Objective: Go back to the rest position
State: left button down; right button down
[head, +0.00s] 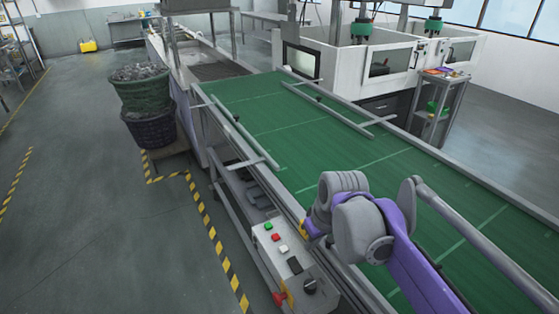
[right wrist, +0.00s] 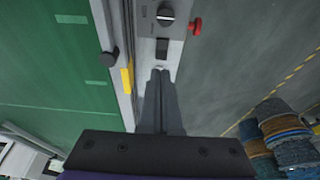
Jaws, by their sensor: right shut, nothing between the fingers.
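My right gripper (right wrist: 160,76) shows in the right wrist view with its two dark fingers together and nothing between them. Its tips are over or near the grey control box (right wrist: 147,25), just short of a black rocker switch (right wrist: 162,48). I cannot tell whether they touch the box. In the head view my purple and grey right arm reaches over the conveyor's near edge, and its own links hide the right fingers. My left gripper is in neither view.
The green conveyor (head: 260,110) runs alongside. Its control box (head: 290,262) has coloured buttons, a black knob (head: 310,286) and a red stop button (head: 280,298). A green basket (head: 140,92) on a dark one stands left of the conveyor. The floor at left is clear.

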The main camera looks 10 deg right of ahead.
jog(key=s+d+f+m+t, duration=0.1)
jog(key=s+f+m, duration=0.1)
jog(key=s+f, duration=0.4)
jog(key=s+d+f+m+t+h, duration=0.1)
jog(key=s+f+m, duration=0.1)
jog(key=s+f, duration=0.4)
jog(key=s, duration=0.5)
jog(key=shift+s+d+f, duration=0.15)
jog(key=shift+s+d, duration=0.2)
